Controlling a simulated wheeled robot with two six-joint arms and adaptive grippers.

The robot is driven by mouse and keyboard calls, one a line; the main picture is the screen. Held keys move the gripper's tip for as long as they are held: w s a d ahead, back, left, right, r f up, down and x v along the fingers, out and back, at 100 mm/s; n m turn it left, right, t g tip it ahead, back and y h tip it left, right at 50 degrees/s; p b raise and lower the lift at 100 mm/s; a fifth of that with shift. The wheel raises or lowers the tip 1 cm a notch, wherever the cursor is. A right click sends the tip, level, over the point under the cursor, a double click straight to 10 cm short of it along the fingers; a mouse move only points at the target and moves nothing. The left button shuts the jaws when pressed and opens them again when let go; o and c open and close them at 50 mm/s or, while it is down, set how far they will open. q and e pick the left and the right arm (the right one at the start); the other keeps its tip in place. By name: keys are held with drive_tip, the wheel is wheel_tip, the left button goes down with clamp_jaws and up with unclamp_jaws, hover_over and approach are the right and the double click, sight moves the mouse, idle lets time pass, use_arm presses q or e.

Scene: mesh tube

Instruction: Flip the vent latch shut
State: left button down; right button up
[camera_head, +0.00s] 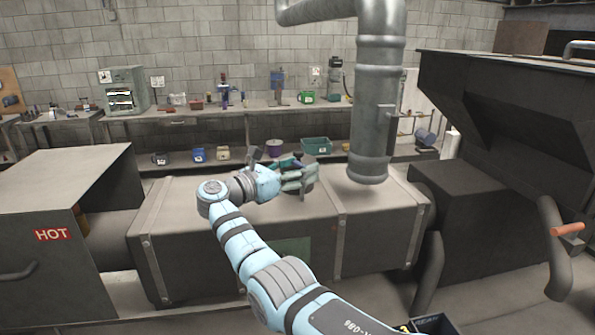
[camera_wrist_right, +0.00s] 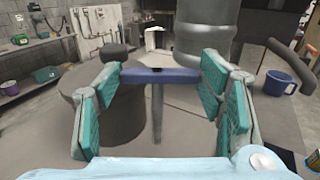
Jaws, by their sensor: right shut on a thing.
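The vent latch has a blue crossbar handle (camera_wrist_right: 160,75) on a thin grey stem (camera_wrist_right: 157,112), seen in the right wrist view. My right gripper (camera_wrist_right: 162,78) has its teal-padded fingers on either side of the crossbar and is closed on it, one pad at each end. In the head view my right gripper (camera_head: 298,177) is over the top of the long grey duct box (camera_head: 210,205), where its fingers hide most of the latch. My left gripper is not in view.
A thick vertical metal pipe (camera_head: 373,120) stands just right of my right gripper. A dark box marked HOT (camera_head: 55,190) is at the left, and a large dark hood (camera_head: 510,110) at the right. A cluttered workbench (camera_head: 225,113) runs along the back wall.

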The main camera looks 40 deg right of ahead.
idle(0.4)
drive_tip(key=o, duration=1)
drive_tip(key=shift+o, duration=0.6)
drive_tip(key=shift+d+f, duration=0.1)
drive_tip(key=shift+d, duration=0.1)
drive_tip(key=a, duration=1.2)
